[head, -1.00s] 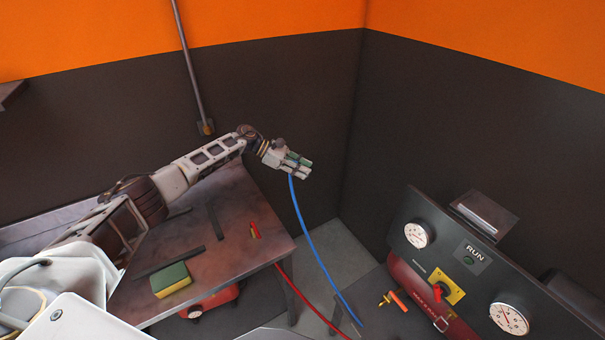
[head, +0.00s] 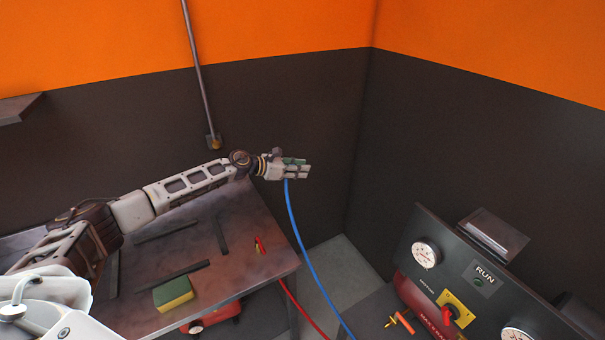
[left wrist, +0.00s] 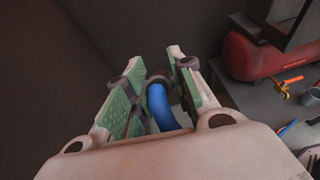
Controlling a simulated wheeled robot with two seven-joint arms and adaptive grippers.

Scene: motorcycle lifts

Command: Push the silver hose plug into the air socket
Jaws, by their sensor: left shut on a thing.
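My left gripper (head: 304,170) is shut around the end of a blue hose (head: 300,235), held in the air beyond the bench. In the left wrist view its green-padded fingers (left wrist: 158,68) flank the blue hose (left wrist: 160,108) and a dark round collar at its end. The silver plug's tip is not clearly visible. At lower right is a dark panel (head: 448,262) with a yellow plate (head: 464,315) and red lever. A brass fitting with an orange handle (head: 403,323) sits left of it. I cannot tell which part is the air socket. My right gripper is not in view.
The bench (head: 240,262) carries a green-yellow sponge (head: 173,293), dark bars and a small red item (head: 260,246). A red hose (head: 303,306) hangs past its edge. A red tank (left wrist: 262,58) stands right in the left wrist view. Air between gripper and panel looks clear.

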